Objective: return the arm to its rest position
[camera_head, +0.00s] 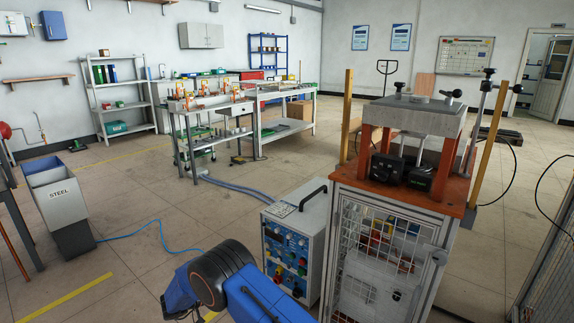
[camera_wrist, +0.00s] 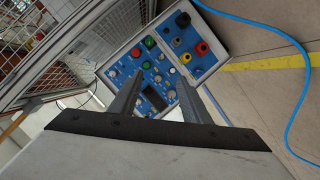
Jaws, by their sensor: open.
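My gripper (camera_wrist: 160,78) shows in the wrist view with its two grey fingers apart and nothing between them. Beyond the fingers is the blue front panel (camera_wrist: 158,72) of the induction heater unit, with buttons, knobs and a dark display. Whether the fingers touch the panel cannot be told. In the head view the unit is a grey box (camera_head: 310,222) with a black handle, standing on the floor. My blue arm with its black joint (camera_head: 222,273) is low in front of it, at the bottom centre. My fingers are not clearly visible in the head view.
A caged machine (camera_head: 385,262) with an orange top stands close right of the unit. A blue cable (camera_head: 160,232) lies on the floor at left, near a STEEL bin (camera_head: 60,200). Workbenches (camera_head: 290,125) stand farther back. Open floor lies to the left of my arm.

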